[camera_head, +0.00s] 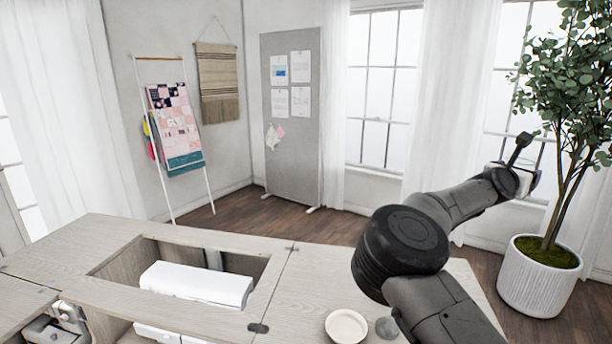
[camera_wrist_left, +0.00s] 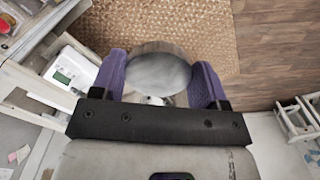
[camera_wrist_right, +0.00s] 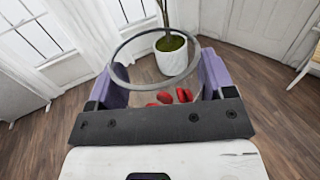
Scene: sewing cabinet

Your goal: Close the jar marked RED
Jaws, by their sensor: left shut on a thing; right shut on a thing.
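In the right wrist view my right gripper (camera_wrist_right: 160,88) is shut on a clear glass jar (camera_wrist_right: 124,52). The jar's round rim is uncovered, and several red pieces (camera_wrist_right: 165,97) show inside near its bottom. In the left wrist view my left gripper (camera_wrist_left: 163,82) is shut on a round grey piece (camera_wrist_left: 158,72) with a flat, shiny top, which looks like a lid. Its lower side is partly hidden by the gripper. The two grippers are apart. No RED marking is readable. In the head view only my right arm shows, reaching out to the right.
The sewing cabinet top (camera_head: 330,270) has an open well with a white machine (camera_head: 196,284). A cream dish (camera_head: 347,326) and a small grey round item (camera_head: 387,328) lie near the front edge. A potted plant (camera_head: 540,275) stands at right. A woven rug (camera_wrist_left: 100,20) lies below my left gripper.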

